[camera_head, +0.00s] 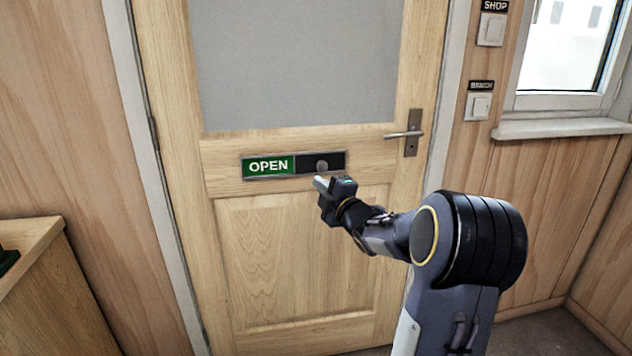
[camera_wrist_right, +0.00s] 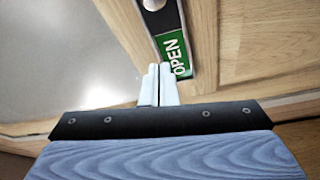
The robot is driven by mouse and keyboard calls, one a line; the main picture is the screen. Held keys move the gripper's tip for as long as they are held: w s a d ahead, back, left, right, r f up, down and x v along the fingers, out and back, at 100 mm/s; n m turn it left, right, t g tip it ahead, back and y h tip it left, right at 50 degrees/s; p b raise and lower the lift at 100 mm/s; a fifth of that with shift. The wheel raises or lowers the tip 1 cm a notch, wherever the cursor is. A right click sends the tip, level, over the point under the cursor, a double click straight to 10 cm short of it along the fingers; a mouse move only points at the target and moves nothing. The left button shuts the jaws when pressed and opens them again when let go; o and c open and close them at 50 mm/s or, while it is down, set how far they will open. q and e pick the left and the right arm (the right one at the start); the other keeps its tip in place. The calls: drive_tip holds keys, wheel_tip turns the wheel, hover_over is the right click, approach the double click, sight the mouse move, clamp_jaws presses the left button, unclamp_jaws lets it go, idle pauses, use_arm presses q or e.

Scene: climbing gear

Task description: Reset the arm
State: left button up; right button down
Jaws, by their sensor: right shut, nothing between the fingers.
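My right arm comes in from the lower right in the head view. Its gripper (camera_head: 320,183) is in front of the door, just below the sliding sign. In the right wrist view the two pale fingers (camera_wrist_right: 158,85) are together with nothing between them, and they overlap the edge of the sign in the picture. I cannot tell whether they touch it. The sign (camera_head: 268,167) shows a green OPEN panel on the left and a dark slider with a round grey knob (camera_head: 322,166) on the right. It also shows in the right wrist view (camera_wrist_right: 173,48). My left gripper is not in view.
The wooden door (camera_head: 300,250) is closed, with a metal lever handle (camera_head: 405,134) at its right. Two labelled wall switches (camera_head: 479,106) and a window sill (camera_head: 560,128) are further right. A wooden cabinet (camera_head: 55,300) stands at the lower left.

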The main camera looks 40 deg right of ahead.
drive_tip(key=shift+s, duration=0.1)
idle(0.5)
drive_tip(key=s+a+f+m+g+y, duration=0.3)
drive_tip(key=s+a+f+m+g, duration=0.15)
drive_tip(key=s+a, duration=0.6)
drive_tip(key=s+a+f+m+g+y, duration=0.2)
drive_tip(key=s+a+f+m+g, duration=0.25)
drive_tip(key=s+a, duration=0.55)
drive_tip(key=s+a+f+m+g+y, duration=0.35)
drive_tip(key=s+a+f+m, duration=0.2)
drive_tip(key=s+a, duration=0.5)
wheel_tip(320, 180, up, 20)
drive_tip(key=w+a+p, duration=0.1)
drive_tip(key=p, duration=1.7)
drive_tip(key=shift+w+p, duration=0.35)
drive_tip(key=shift+w, duration=0.05)
drive_tip(key=shift+a+f+h, duration=0.1)
drive_tip(key=shift+f+h, duration=0.05)
drive_tip(key=shift+h, duration=0.1)
